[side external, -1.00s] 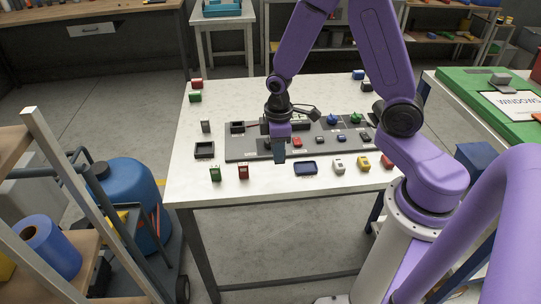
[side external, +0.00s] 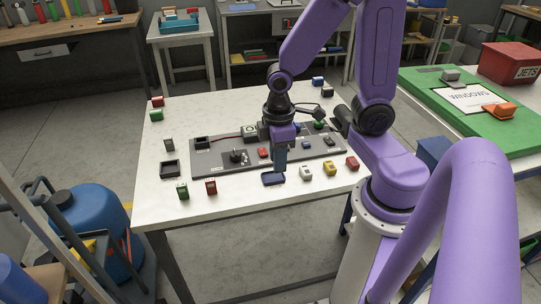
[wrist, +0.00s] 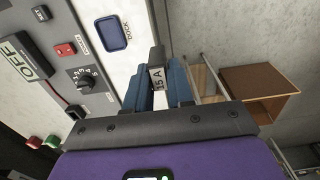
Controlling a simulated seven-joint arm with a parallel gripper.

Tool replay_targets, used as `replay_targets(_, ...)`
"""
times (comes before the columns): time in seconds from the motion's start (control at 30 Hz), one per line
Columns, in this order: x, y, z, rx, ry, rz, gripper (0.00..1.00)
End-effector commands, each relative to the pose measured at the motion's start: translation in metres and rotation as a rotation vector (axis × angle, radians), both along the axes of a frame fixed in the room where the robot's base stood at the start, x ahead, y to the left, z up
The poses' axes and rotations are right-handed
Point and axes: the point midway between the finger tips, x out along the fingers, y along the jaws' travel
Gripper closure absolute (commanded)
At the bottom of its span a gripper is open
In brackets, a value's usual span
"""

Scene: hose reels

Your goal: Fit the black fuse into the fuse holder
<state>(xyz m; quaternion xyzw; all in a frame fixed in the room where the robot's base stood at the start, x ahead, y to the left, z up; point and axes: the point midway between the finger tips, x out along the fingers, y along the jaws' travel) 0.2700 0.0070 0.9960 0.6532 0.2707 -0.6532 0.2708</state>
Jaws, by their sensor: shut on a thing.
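My gripper (side external: 280,165) is shut on the black fuse (wrist: 157,57), which has a pale "15 A" label and sticks out past the blue fingertips in the wrist view (wrist: 160,85). In the side view the fuse is too small to tell apart from the fingers. The fingers appear over the front part of the grey panel (side external: 215,170), right of a red switch (side external: 262,152) and near the blue dock tray (side external: 273,179). I cannot tell for certain which part is the fuse holder. A dark open socket (side external: 202,143) sits on the panel's left end.
A second dark open tray (side external: 169,169) lies on the white table (side external: 235,204). A green block (side external: 183,191) and a red block (side external: 211,187) stand at the front. White (side external: 306,173) and yellow (side external: 330,168) blocks stand right of the dock. A black knob (side external: 238,157) rises from the panel.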

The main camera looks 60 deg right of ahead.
Motion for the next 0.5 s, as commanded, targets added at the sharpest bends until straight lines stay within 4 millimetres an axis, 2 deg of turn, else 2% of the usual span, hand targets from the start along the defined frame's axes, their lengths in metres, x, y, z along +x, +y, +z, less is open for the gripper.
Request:
replay_targets(0.27,-0.006,0.0,0.004,0.001,-0.001,-0.001,1.0)
replay_targets(0.37,0.003,0.001,0.006,0.0,0.0,-0.004,1.0)
replay_targets(0.5,0.029,0.002,0.009,0.0,0.0,-0.006,1.0)
